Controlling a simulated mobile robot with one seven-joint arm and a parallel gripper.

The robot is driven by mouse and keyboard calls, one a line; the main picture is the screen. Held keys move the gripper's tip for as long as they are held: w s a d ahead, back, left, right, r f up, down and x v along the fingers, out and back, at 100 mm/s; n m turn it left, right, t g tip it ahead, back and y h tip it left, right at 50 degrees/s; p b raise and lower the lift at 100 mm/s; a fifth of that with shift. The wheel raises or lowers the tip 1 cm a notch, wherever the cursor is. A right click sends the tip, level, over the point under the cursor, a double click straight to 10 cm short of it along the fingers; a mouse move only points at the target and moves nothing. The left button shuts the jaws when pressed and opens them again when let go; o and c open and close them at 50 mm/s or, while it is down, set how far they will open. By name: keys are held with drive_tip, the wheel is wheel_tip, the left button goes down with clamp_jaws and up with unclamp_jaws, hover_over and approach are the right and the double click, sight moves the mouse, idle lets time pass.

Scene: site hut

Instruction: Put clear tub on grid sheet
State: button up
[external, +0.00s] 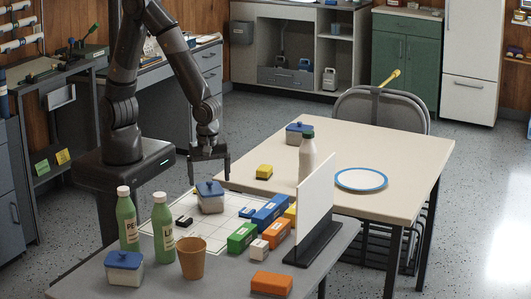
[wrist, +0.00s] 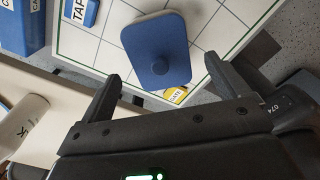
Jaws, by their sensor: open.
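A clear tub with a blue lid (external: 210,196) stands upright on the white grid sheet (external: 213,230), towards its far left part. In the wrist view the lid (wrist: 155,48) covers most of the tub's body, with grid lines around it (wrist: 222,22). My gripper (external: 209,178) is open and empty just above the tub. In the wrist view its fingers (wrist: 160,80) are spread on either side of the lid's near end, apart from it. Two similar blue-lidded tubs show: one on the grey table's front left (external: 124,270), one on the cream table (external: 298,133).
Green bottles (external: 127,220) and a tan cup (external: 191,258) stand front left. Blue (external: 270,211), green (external: 242,237) and orange boxes (external: 272,284) lie to the right, beside an upright white panel (external: 315,205). A white bottle (external: 306,158) and plate (external: 361,179) are on the cream table.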

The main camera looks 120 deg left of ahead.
wheel_tip(320, 180, up, 6)
drive_tip(key=s+a+r+m+t, duration=0.2)
drive_tip(key=s+r+m, duration=0.5)
drive_tip(key=r+m, duration=0.3)
drive_tip(key=s+a+r+m+t, duration=0.2)
drive_tip(key=s+r+m, duration=0.5)
drive_tip(key=m, duration=1)
wheel_tip(320, 180, up, 4)
drive_tip(key=shift+s+f+t, duration=0.25)
drive_tip(key=shift+s+t, duration=0.15)
drive_tip(key=shift+t, duration=0.4)
